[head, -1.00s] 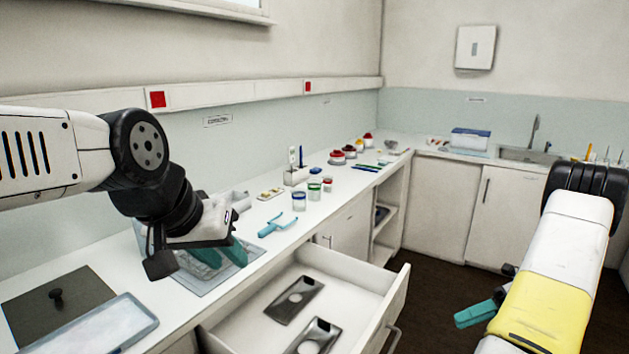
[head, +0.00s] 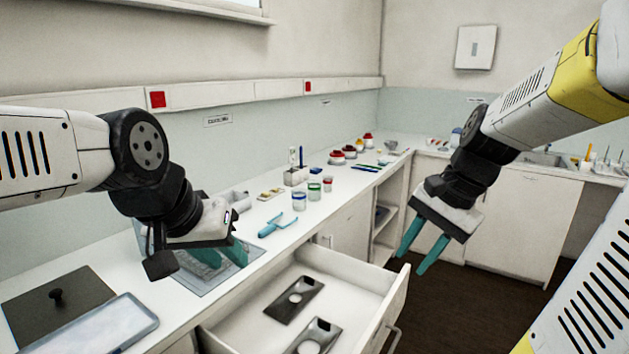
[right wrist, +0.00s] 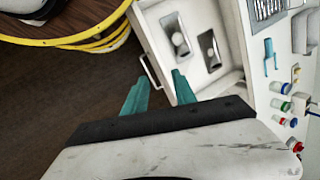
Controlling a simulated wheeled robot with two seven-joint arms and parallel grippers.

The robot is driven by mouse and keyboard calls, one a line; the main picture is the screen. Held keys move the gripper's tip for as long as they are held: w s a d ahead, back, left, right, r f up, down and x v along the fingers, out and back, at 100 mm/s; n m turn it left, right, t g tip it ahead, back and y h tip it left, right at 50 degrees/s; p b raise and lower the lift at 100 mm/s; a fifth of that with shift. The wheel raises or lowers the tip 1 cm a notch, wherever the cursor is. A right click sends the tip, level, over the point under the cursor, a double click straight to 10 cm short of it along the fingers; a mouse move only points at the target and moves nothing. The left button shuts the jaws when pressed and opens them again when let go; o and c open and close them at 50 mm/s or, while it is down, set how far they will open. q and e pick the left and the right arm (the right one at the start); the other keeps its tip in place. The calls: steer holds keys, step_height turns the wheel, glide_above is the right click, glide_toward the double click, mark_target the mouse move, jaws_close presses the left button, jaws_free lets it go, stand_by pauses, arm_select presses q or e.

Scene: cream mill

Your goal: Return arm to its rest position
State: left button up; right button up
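My right gripper (head: 420,262) has two teal fingers spread apart with nothing between them. It is in the air just right of the open drawer's front, above the dark floor. The fingers also show in the right wrist view (right wrist: 158,90), apart and empty. My left gripper (head: 222,258) is low over the counter at the left, at a grey mat. Its teal fingers are partly hidden behind its wrist, and I cannot tell whether they are open.
An open drawer (head: 398,300) holds two dark metal plates with round light parts. The counter (head: 290,232) carries a blue scoop (head: 275,226), several small jars and red-topped items. A dark board (head: 85,310) and a tray (head: 100,332) lie at the front left. A sink (head: 540,158) is at the back right.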

steer(key=s+a+r+n+t+h, duration=0.1)
steer(key=s+a+r+n+t, duration=0.3)
steer(key=n, duration=0.5)
steer(key=shift+s+a+n+t, duration=0.3)
steer(key=shift+s+n, duration=0.1)
steer(key=shift+s, duration=0.85)
